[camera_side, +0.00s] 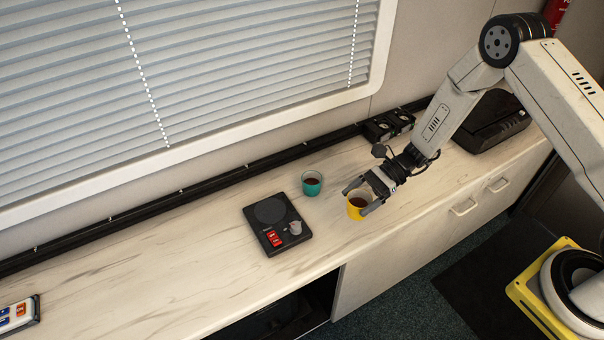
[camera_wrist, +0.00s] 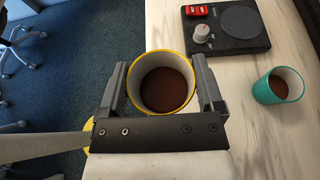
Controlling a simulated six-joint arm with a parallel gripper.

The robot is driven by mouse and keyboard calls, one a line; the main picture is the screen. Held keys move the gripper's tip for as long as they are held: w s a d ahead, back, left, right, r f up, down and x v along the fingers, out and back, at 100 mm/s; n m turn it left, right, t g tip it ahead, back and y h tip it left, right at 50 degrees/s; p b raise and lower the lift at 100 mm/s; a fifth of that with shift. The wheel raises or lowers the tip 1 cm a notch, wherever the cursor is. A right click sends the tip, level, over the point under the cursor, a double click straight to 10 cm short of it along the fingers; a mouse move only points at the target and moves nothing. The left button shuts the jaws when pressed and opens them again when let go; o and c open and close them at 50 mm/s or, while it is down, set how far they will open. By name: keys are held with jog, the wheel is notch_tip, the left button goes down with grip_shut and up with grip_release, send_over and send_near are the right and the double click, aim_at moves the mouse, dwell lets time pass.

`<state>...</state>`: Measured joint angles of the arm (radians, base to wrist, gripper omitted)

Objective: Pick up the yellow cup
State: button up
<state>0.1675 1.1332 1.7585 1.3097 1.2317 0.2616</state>
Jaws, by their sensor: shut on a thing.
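The yellow cup (camera_side: 354,211) stands on the light wooden counter in the side view, with dark brown contents. My gripper (camera_side: 357,201) reaches down to it from the upper right and is shut on it, one finger on each side. In the wrist view the yellow cup (camera_wrist: 163,53) shows upright between the two fingers of my gripper (camera_wrist: 163,84), with its rim and dark contents visible. Its lower part is hidden there by my gripper. I cannot tell whether its base touches the counter.
A teal cup (camera_side: 312,189) with dark contents stands to the left of the yellow cup. A black device (camera_side: 262,235) with red buttons and a grey knob lies further left. The counter's front edge (camera_side: 340,265) is close to the yellow cup. A black box (camera_side: 492,128) sits at the back right.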

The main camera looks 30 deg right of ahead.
jog(key=s+d+r, duration=0.1)
jog(key=s+r, duration=0.2)
jog(key=s, duration=0.3)
jog(key=shift+s, duration=0.2)
jog(key=shift+s+d, duration=0.1)
dwell(0.5)
dwell(0.6)
